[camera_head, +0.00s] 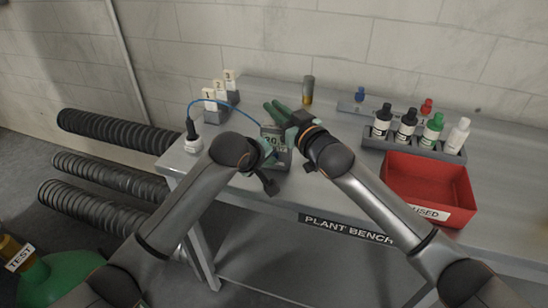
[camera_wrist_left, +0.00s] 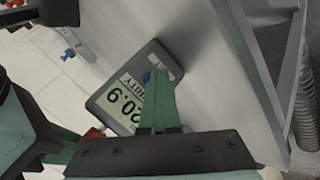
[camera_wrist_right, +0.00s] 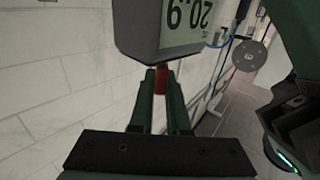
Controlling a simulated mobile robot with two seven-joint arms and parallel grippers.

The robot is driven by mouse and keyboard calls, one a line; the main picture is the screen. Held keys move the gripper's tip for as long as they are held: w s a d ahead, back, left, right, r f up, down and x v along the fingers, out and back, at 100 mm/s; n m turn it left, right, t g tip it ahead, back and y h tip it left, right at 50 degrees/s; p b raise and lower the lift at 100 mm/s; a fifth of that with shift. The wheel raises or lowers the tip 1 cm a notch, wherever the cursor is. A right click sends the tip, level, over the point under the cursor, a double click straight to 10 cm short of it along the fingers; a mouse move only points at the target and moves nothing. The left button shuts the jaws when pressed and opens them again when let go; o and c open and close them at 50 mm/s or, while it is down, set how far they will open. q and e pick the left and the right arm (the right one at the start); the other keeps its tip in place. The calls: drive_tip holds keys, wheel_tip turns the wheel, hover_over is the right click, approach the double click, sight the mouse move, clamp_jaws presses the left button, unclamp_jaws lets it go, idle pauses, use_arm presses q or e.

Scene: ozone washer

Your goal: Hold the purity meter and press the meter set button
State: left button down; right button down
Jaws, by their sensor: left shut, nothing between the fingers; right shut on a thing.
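The purity meter (camera_head: 276,136) is a grey box whose display reads 20.9. It is tilted up over the left part of the bench, between my grippers. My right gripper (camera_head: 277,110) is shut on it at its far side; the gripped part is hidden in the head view. In the right wrist view the meter (camera_wrist_right: 165,30) is at the fingertips (camera_wrist_right: 160,75). My left gripper (camera_wrist_left: 154,78) is shut and empty, its fingertips at the meter's face (camera_wrist_left: 110,98).
On the plant bench (camera_head: 320,195), numbered blocks (camera_head: 222,95) and a white-based sensor (camera_head: 193,138) with a blue cable stand left. A yellow-and-grey cylinder (camera_head: 307,90) stands behind. A bottle rack (camera_head: 410,143) and a red tray (camera_head: 425,185) are right. Black hoses (camera_head: 120,130) lie left of the bench.

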use_arm(q)
drive_tip(key=shift+s+a, duration=0.25)
drive_tip(key=shift+s, duration=0.65)
drive_tip(key=s, duration=0.2)
drive_tip(key=s+a, duration=0.1)
drive_tip(key=s, duration=0.2)
drive_tip(key=shift+w, duration=0.1)
idle(0.6)
use_arm(e)
drive_tip(key=c, duration=0.8)
unclamp_jaws()
